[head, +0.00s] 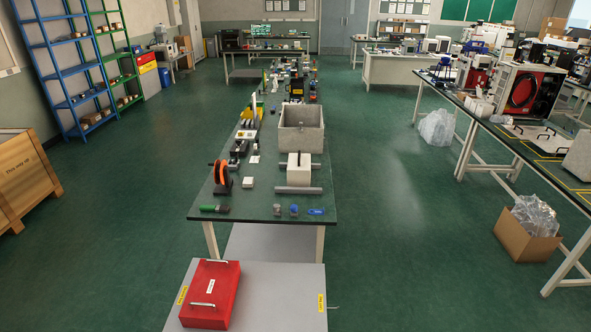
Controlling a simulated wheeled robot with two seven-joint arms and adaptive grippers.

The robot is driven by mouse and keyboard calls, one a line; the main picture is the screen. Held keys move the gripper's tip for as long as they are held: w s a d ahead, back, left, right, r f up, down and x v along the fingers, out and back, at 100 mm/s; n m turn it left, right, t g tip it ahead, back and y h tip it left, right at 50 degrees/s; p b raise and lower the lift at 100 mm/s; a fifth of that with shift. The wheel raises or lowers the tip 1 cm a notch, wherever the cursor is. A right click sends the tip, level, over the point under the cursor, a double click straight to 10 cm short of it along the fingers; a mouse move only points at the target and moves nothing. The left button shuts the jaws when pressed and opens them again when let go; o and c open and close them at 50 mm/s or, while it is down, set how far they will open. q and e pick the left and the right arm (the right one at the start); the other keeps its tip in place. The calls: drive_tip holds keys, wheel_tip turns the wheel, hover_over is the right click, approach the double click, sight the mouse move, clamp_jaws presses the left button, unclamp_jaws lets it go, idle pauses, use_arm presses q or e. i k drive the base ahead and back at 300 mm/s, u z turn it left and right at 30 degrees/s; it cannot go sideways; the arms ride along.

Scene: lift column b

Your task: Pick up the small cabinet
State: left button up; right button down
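A red box-shaped cabinet (210,295) sits at the lower left of the head view, the closest small cabinet-like thing I see. It has a metal handle near each end of its top and a white label between them. It rests on a light grey platform (285,300) with yellow labels at its sides. Neither of my grippers is in view, and nothing is seen touching the cabinet.
A long dark-topped workbench (260,207) stands just beyond the platform, crowded with tools, a grey bin (301,128) and an orange spool (222,174). A wooden crate (24,177) is at left. A cardboard box (527,240) is at right.

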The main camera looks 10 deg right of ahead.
sight(298, 168)
drive_tip(key=z, duration=2.2)
drive_tip(key=i, duration=2.95)
drive_tip(key=u, duration=1.6)
drive_tip(key=i, duration=5.15)
